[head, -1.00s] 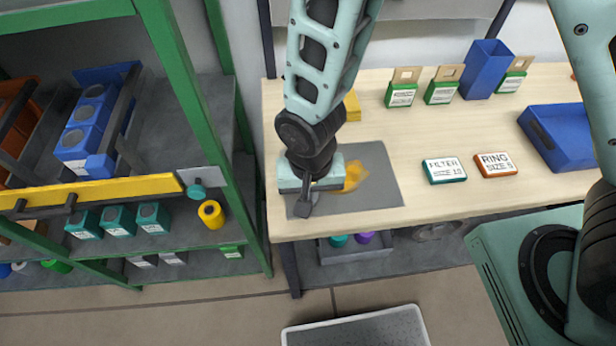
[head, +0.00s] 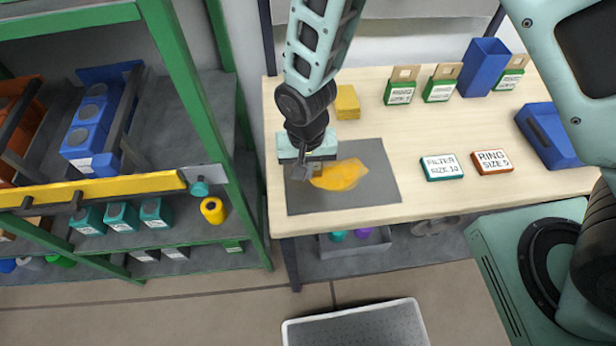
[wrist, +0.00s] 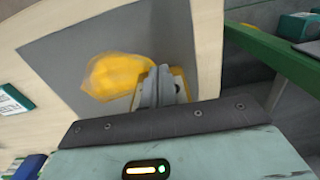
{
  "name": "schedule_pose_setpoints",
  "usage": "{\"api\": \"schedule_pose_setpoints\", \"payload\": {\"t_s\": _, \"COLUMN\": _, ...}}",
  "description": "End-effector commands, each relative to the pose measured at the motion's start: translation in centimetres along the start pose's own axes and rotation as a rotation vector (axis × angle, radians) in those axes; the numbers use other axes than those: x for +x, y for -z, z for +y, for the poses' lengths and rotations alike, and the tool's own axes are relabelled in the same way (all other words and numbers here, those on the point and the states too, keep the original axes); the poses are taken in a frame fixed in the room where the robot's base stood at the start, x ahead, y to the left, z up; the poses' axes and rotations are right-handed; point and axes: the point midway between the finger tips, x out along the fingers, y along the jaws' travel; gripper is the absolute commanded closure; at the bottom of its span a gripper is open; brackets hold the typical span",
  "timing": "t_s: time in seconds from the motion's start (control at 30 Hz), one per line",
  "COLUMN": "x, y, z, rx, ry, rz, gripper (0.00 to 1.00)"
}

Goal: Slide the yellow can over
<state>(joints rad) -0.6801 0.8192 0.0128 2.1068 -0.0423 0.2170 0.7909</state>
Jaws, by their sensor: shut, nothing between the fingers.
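A yellow can (head: 212,210) stands on the middle level of the green shelf rack, at its right end, with a dark round top. My gripper (head: 306,170) is over the left part of the grey mat on the wooden table, to the right of the can and apart from it. Its fingers (wrist: 160,86) are shut together and hold nothing. A blurred orange-yellow thing (head: 342,175) is on the mat beside the fingertips; it also shows in the wrist view (wrist: 118,76). I cannot tell whether the fingers touch it.
A yellow rail (head: 95,188) runs along the rack's front, near teal boxes (head: 120,215). On the table are a yellow block (head: 347,103), a FILTER box (head: 441,167), a RING box (head: 491,161) and a blue bin (head: 550,135). A grey tray (head: 355,328) is on the floor.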

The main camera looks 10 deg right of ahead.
Motion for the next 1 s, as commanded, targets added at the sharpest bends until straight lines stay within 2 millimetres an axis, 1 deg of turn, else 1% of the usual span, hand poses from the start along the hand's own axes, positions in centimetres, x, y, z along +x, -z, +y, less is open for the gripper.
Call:
{"api": "schedule_pose_setpoints", "payload": {"t_s": 0.03, "x": 0.2, "y": 1.8, "z": 0.0, "rx": 0.007, "ry": 0.003, "rz": 0.004, "gripper": 1.00}}
{"api": "schedule_pose_setpoints", "payload": {"t_s": 0.3, "x": 0.3, "y": 10.0, "z": 0.1, "rx": 0.006, "ry": 0.003, "rz": 0.005, "gripper": 1.00}}
{"api": "schedule_pose_setpoints", "payload": {"t_s": 0.4, "x": 0.3, "y": 12.5, "z": 0.1, "rx": 0.005, "ry": 0.003, "rz": 0.004, "gripper": 1.00}}
{"api": "schedule_pose_setpoints", "payload": {"t_s": 0.5, "x": 0.2, "y": 14.3, "z": 0.1, "rx": 0.003, "ry": 0.002, "rz": 0.003, "gripper": 1.00}}
{"api": "schedule_pose_setpoints", "payload": {"t_s": 0.6, "x": 0.1, "y": 15.4, "z": 0.1, "rx": 0.002, "ry": 0.001, "rz": 0.002, "gripper": 1.00}}
{"api": "schedule_pose_setpoints", "payload": {"t_s": 0.67, "x": 0.0, "y": 15.7, "z": 0.1, "rx": 0.001, "ry": 0.001, "rz": 0.002, "gripper": 1.00}}
{"api": "schedule_pose_setpoints", "payload": {"t_s": 1.0, "x": -0.1, "y": 15.7, "z": 0.1, "rx": 0.001, "ry": 0.001, "rz": 0.001, "gripper": 1.00}}
